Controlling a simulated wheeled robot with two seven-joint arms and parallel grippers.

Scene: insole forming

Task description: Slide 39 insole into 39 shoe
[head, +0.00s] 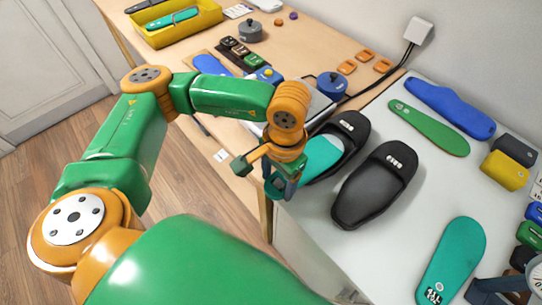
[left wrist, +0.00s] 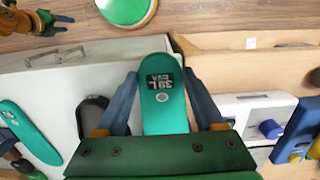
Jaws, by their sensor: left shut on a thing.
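My left gripper (head: 280,187) is shut on a teal insole (head: 318,158), which shows in the left wrist view (left wrist: 162,110) with the label "39L EVA" between the fingers. The insole's front lies in the opening of the left black shoe (head: 352,126); its rear end is at the gripper. The other black shoe (head: 375,185) stands beside it, with no insole visible in it. The left shoe's inside is partly hidden by the insole. In the left wrist view, what looks like my right gripper (left wrist: 55,24) is at the upper left, too small to read.
Another teal insole (head: 458,258), a green insole (head: 430,127) and a blue insole (head: 450,107) lie on the white table. Yellow and dark blocks (head: 505,170) stand at the right. A yellow bin (head: 180,28) is at the back. A blue round object (head: 331,85) stands behind the shoes.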

